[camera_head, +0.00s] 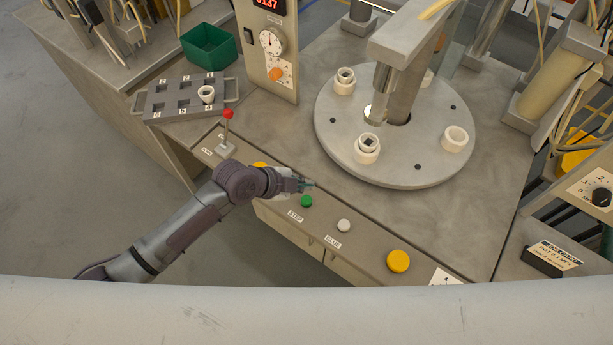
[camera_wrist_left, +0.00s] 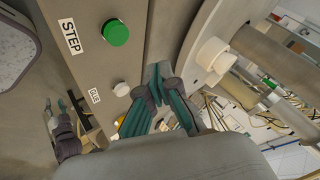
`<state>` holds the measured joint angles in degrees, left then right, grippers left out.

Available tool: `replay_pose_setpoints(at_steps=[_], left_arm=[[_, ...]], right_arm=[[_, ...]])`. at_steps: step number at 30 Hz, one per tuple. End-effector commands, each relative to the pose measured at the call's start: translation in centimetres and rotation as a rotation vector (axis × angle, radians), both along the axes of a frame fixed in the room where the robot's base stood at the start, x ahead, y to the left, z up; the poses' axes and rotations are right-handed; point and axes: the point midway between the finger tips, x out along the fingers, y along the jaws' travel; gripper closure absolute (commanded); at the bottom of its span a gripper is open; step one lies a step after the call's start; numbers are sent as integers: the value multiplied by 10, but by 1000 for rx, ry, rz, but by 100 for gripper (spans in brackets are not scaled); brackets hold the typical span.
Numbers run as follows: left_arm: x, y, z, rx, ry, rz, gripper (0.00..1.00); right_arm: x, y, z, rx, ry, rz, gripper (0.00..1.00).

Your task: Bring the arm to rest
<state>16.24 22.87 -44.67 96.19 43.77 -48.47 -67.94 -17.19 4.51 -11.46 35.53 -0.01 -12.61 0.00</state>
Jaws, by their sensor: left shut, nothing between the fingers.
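My left arm comes in from the left in the head view, and its gripper (camera_head: 304,185) is over the front control strip, just above the green STEP button (camera_head: 306,201). Its fingers are shut with nothing between them. In the left wrist view the left gripper (camera_wrist_left: 163,84) shows its teal fingers together, apart from the green button (camera_wrist_left: 116,32) and the white GLUE button (camera_wrist_left: 121,89). Another gripper with teal fingers (camera_wrist_left: 62,103) shows small at the left of the wrist view; whether it is open is too small to tell.
A round turntable (camera_head: 330,150) with several white sockets stands behind the strip. A red-knobbed lever (camera_head: 227,114) rises left of my gripper. A grey tray (camera_head: 158,103) and green bin (camera_head: 208,47) are at the back left. A yellow button (camera_head: 398,261) is to the right. Floor at left is clear.

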Motion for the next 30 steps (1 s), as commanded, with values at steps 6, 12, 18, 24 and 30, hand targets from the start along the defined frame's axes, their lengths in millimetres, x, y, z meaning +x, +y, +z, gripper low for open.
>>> replay_pose_setpoints(at_steps=[6,12,18,24,30], left_arm=[[0,0,0,0,1,1,100],[-30,-3,5,-39,102,105,100],[-92,44,19,-88,371,561,100],[-137,111,26,-86,527,979,100],[-174,159,32,-75,603,1274,100]], right_arm=[[0,-1,0,-1,0,0,62],[0,-1,0,-2,0,1,62],[1,-1,0,-2,0,1,62],[0,-2,0,-2,1,1,62],[-1,-2,0,-2,1,1,62]])
